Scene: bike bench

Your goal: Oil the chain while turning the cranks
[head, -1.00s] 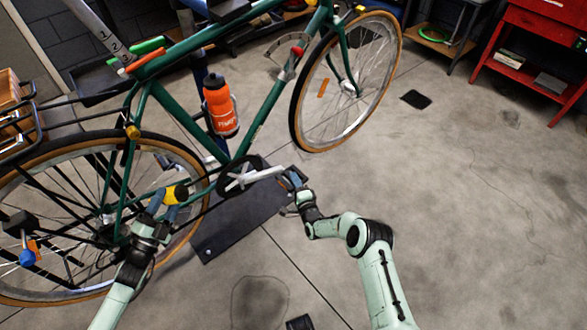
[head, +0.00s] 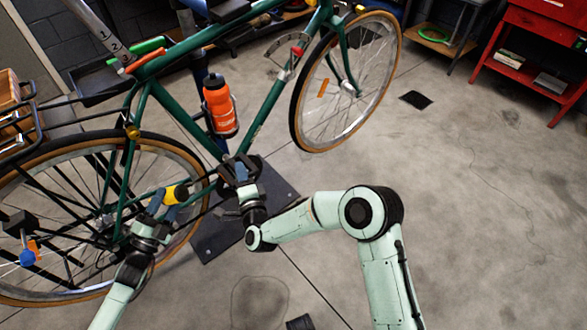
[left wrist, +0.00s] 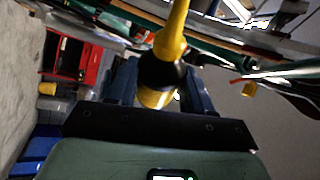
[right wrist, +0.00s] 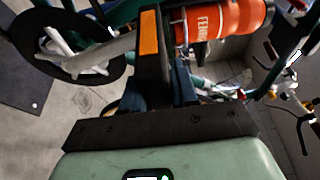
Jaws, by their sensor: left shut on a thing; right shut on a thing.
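The green bike (head: 152,90) is held on a stand. My left gripper (head: 166,203) is shut on a yellow oil bottle (head: 176,193) with a dark band, beside the lower rear frame near the chain (head: 206,188). In the left wrist view the bottle (left wrist: 172,42) sits between the fingers, its narrow end pointing away. Whether its tip touches the chain cannot be told. My right gripper (head: 243,180) is shut on a crank pedal (right wrist: 148,45) with an orange reflector. The right wrist view shows the silver crank arm (right wrist: 105,52) and dark chainring (right wrist: 117,68); my right gripper largely hides them in the head view.
An orange bottle (head: 219,105) sits in the frame cage just above my right gripper. The rear wheel (head: 60,145) is close to my left gripper. A dark stand base (head: 225,230) lies below.

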